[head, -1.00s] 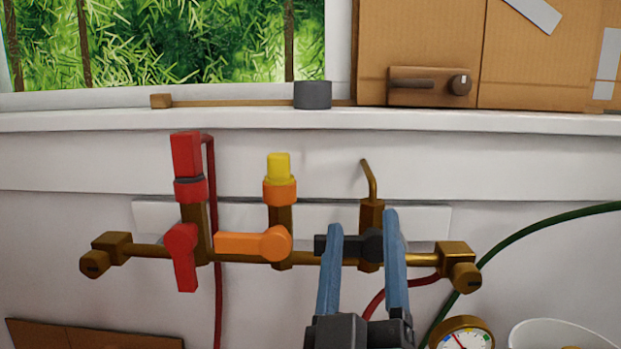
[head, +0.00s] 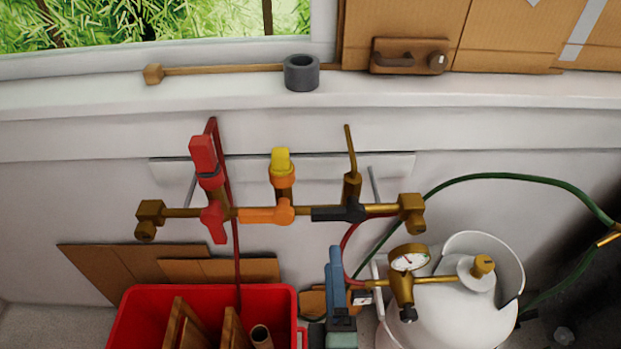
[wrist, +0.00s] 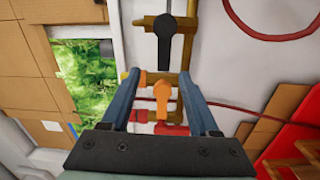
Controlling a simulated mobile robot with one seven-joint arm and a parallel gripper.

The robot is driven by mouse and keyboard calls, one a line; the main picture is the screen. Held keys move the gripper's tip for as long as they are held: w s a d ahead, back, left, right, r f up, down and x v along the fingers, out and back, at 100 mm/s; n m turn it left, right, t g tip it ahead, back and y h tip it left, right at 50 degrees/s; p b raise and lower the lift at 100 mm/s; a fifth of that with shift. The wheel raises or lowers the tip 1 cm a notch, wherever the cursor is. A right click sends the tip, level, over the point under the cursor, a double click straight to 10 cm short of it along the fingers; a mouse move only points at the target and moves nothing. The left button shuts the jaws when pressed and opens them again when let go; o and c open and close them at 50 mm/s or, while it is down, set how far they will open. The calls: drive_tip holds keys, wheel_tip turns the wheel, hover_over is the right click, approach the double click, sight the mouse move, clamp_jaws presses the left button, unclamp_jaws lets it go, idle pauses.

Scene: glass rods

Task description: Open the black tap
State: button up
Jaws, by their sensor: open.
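The black tap (head: 340,213) is on the right of a brass pipe, its lever lying along the pipe and pointing left in the head view. In the wrist view the black tap (wrist: 164,40) shows just past the fingertips, its lever pointing down the picture. My gripper (head: 334,258) has blue fingers and sits below the black tap in the head view, apart from it. In the wrist view my gripper (wrist: 159,74) is open and empty, with the orange tap (wrist: 161,98) seen between its fingers.
A red tap (head: 214,222) and the orange tap (head: 267,214) share the pipe to the left. A white gas cylinder (head: 450,310) with a gauge (head: 408,260) stands below right. A red crate (head: 200,293) stands below left. A green hose (head: 500,178) curves at right.

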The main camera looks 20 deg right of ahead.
sight(327, 219)
drive_tip(key=shift+n, duration=0.5)
drive_tip(key=p+x, duration=0.1)
drive_tip(key=x, duration=0.3)
drive_tip(key=p+x, duration=0.1)
drive_tip(key=x, duration=0.2)
drive_tip(key=p+x, duration=0.1)
drive_tip(key=x, duration=0.3)
drive_tip(key=shift+w+f+p, duration=0.3)
drive_tip(key=shift+w+p, duration=0.05)
drive_tip(key=shift+p, duration=0.05)
clamp_jaws()
idle(0.8)
